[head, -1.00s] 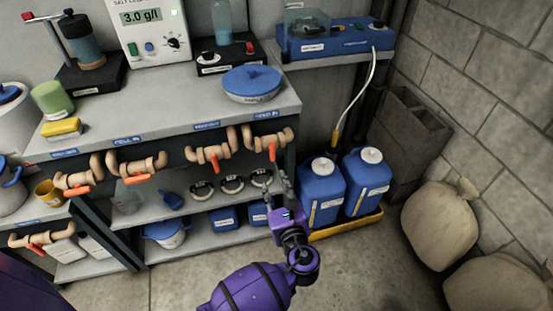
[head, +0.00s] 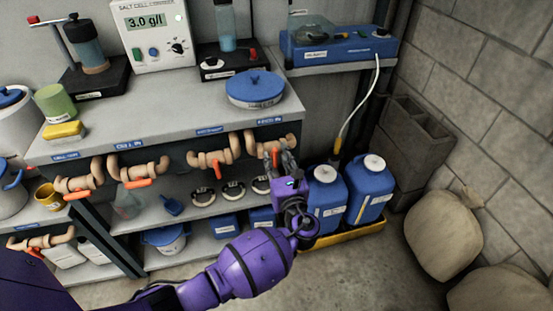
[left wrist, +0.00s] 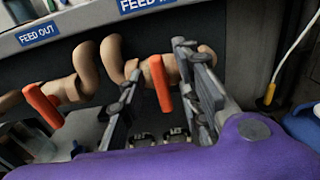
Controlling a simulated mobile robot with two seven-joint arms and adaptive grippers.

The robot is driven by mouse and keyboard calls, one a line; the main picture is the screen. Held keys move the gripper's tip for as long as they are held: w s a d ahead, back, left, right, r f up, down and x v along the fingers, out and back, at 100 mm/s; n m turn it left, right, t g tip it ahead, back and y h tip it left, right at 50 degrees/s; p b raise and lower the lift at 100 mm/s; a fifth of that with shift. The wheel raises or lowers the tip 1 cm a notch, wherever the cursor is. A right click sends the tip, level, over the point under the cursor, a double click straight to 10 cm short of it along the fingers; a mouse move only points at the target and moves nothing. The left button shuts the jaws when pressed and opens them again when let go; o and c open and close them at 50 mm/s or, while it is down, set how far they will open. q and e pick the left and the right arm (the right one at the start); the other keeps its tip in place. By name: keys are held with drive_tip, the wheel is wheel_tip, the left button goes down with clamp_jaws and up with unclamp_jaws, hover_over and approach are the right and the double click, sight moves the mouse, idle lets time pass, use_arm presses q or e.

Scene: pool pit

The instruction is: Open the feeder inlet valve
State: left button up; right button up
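The feeder inlet valve (head: 262,144) is the rightmost tan pipe valve under the bench's front edge, and it also shows in the left wrist view below a blue "FEED IN" label (left wrist: 145,4). Its orange handle (left wrist: 160,84) hangs down, across the roughly level pipe. My left gripper (head: 279,160) is in front of this valve. In the left wrist view, its fingers (left wrist: 158,65) are spread on either side of the handle, with a gap on each side. The gripper partly hides the valve in the head view. My right gripper is not in view.
The "FEED OUT" valve (head: 214,158) is close on the left, with more valves further left. Blue jugs (head: 368,188) stand in a yellow tray (head: 350,236) to the right. A shelf with black-and-white round parts (head: 233,190) lies below. A white hose (head: 360,100) hangs at right.

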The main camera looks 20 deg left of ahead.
use_arm(q)
drive_tip(key=shift+c, duration=0.2)
clamp_jaws()
